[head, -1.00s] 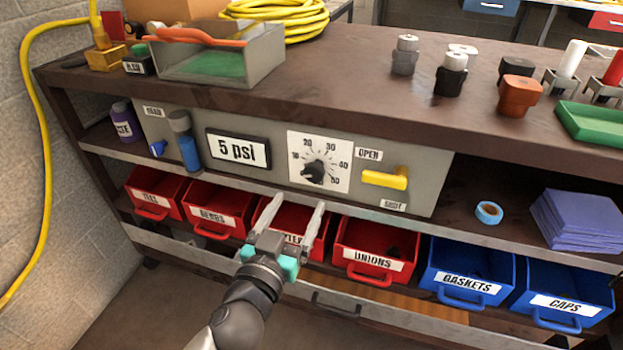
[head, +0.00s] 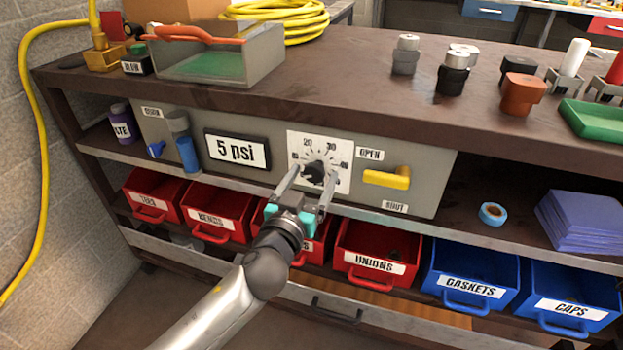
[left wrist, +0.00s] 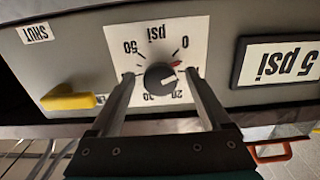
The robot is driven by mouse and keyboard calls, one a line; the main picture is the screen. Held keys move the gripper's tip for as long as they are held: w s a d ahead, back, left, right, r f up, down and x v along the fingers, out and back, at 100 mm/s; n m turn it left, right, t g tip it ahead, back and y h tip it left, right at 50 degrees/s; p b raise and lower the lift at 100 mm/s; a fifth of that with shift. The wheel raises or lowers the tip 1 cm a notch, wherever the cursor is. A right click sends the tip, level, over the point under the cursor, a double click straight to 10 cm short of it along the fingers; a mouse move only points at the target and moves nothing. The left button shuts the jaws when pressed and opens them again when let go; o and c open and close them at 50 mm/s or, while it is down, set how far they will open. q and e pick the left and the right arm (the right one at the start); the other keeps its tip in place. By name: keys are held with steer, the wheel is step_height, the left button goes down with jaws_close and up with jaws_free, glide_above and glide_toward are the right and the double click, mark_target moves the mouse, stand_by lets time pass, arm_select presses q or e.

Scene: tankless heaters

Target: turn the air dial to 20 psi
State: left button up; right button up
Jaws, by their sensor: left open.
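The air dial is a black knob (head: 315,170) on a white scale plate (head: 341,148) set in a grey panel. The display beside it (head: 238,149) reads 5 psi. My left gripper (head: 311,180) is open in front of the dial, with its fingertips near either side of the knob. In the left wrist view, which shows the panel upside down, the knob (left wrist: 160,78) lies between the spread fingers (left wrist: 159,84). A red mark shows by the knob toward the 0. I cannot tell whether the fingers touch it. My right gripper is not in view.
A yellow valve handle (head: 387,178) sits right of the dial, between OPEN and SHUT labels. A blue cylinder (head: 188,154) stands left of the display. Red bins (head: 375,255) and blue bins (head: 468,273) fill the shelf below.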

arm_select(q)
jaws_close()
stand_by(0.6)
